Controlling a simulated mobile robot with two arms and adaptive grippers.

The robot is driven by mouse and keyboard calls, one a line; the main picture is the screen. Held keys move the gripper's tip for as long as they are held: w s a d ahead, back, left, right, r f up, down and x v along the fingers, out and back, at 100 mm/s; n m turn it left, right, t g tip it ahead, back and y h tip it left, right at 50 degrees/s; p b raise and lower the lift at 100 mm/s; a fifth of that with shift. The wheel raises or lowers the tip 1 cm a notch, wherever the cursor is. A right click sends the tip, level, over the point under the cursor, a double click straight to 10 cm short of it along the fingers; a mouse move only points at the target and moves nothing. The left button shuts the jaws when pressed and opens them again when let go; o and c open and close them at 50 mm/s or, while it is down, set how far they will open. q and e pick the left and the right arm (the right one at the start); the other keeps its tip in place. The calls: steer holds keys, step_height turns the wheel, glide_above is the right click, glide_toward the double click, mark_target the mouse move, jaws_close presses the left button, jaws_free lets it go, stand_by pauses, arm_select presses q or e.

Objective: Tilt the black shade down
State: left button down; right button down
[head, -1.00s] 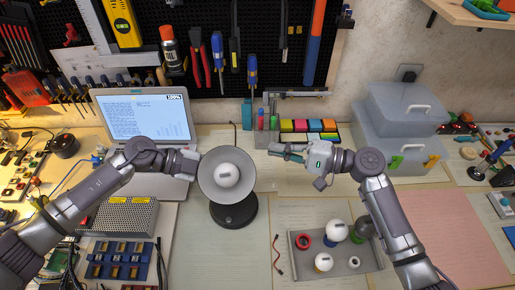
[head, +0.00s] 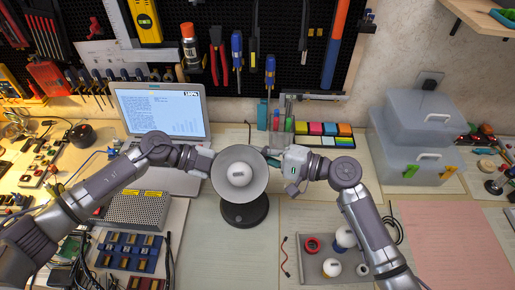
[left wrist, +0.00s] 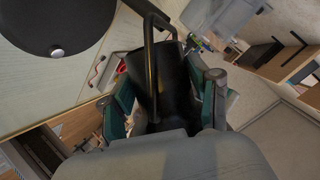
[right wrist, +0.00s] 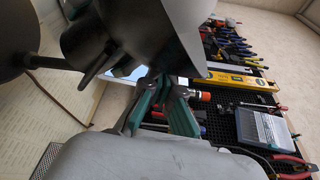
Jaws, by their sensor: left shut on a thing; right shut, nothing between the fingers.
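The black shade (head: 251,186) of the desk lamp opens toward the head camera, showing a white bulb (head: 239,174); its round black base (head: 246,214) stands on the table. The shade also shows from close by in the right wrist view (right wrist: 150,30). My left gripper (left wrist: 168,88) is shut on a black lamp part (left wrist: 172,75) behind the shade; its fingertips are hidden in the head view. My right gripper (right wrist: 160,88) is shut and empty beside the shade's right rim; whether it touches is unclear. The lamp base shows in the left wrist view (left wrist: 75,15).
A laptop (head: 160,112) stands behind my left arm. A pen holder with sticky notes (head: 325,134) is behind my right gripper. A grey tray (head: 305,268) with bulbs lies at front right, partly behind my right arm. Clear plastic boxes (head: 420,130) stand at right.

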steer(key=shift+s, duration=0.1)
arm_select(q)
steer(key=shift+w, duration=0.15)
arm_select(e)
steer(key=shift+s+r+n, duration=0.1)
steer(key=shift+s+n, duration=0.3)
steer(key=shift+s, duration=0.05)
arm_select(q)
steer(key=shift+c, duration=1.6)
jaws_free()
